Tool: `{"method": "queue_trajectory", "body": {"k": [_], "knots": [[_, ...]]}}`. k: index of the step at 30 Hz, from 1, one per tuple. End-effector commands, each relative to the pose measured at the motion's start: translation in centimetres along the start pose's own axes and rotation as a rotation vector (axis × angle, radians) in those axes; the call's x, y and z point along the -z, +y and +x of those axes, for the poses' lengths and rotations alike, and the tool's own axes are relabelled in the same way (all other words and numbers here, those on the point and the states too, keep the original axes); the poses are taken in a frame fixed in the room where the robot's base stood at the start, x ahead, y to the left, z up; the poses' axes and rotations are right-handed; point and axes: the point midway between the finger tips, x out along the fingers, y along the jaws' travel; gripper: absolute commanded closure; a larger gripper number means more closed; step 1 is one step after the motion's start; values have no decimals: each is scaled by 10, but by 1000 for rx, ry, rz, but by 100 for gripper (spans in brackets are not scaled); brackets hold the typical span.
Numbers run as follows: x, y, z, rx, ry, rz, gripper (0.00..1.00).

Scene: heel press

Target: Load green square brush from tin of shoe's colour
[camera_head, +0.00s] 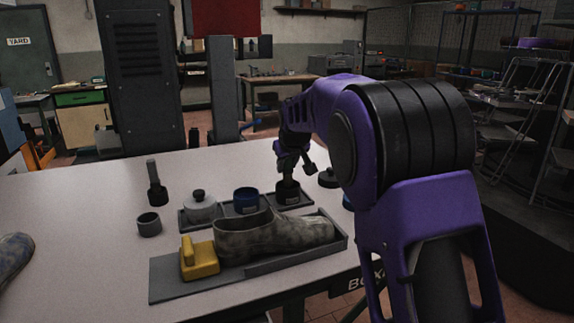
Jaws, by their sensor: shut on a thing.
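My gripper (290,158) is small and dark in the view, over the tray of tins, shut on what looks like the brush. The brush's colour and shape are too dark and small to make out. Its lower end is at the mouth of the open black tin (288,196); I cannot tell how deep it goes. In the same row are an open blue tin (246,203) and a grey tin with a knobbed lid (200,209). The mottled grey shoe (270,239) lies in front of the tins, on a grey tray (170,285).
A yellow block with a grip (200,260) stands at the shoe's left end. A dark upright brush (156,190) and a grey cup (149,225) stand left. A black lid (328,179) lies right of the tins. A blue shoe (14,262) shows at the left edge. My arm hides the table's right side.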

Motion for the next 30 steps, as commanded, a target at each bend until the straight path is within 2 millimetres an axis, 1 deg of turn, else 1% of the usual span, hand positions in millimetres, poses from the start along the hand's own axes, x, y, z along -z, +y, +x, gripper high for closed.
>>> {"method": "queue_trajectory", "body": {"k": [30], "knots": [[-7,-2,9,0,0,0,100]]}}
